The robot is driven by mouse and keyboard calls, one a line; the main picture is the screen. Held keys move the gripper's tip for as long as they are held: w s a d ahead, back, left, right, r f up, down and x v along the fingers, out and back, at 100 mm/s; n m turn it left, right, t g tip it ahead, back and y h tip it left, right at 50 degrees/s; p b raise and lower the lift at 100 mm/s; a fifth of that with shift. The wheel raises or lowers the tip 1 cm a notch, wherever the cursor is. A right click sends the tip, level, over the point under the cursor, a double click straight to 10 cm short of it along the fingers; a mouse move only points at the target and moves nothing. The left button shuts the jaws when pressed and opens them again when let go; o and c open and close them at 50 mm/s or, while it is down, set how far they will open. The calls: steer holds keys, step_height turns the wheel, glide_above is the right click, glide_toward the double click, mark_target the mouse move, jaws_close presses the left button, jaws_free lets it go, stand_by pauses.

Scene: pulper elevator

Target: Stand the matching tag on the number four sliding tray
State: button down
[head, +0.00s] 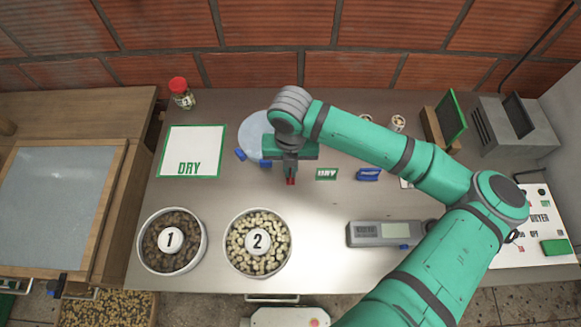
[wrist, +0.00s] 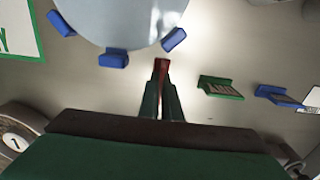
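A green tag (head: 327,174) lettered DRY lies on the metal counter, right of my gripper (head: 291,182). A blue tag (head: 368,174) lies just right of it; its lettering is unreadable. Both also show in the wrist view, the green tag (wrist: 221,88) nearer and the blue tag (wrist: 279,97) farther right. My gripper points down over the counter, apart from both tags. I cannot make out a tray marked four in either view.
Bowls marked 1 (head: 146,240) and 2 (head: 231,255) stand at the front left. A pale round disc (head: 253,130) with blue blocks is behind my gripper. A scale (head: 385,233) sits front right. A framed mesh tray (head: 50,200) is far left. Counter between bowl 2 and scale is clear.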

steer(key=shift+f, duration=0.2)
steer(key=c, duration=2)
jaws_free()
steer(key=shift+r, duration=0.15)
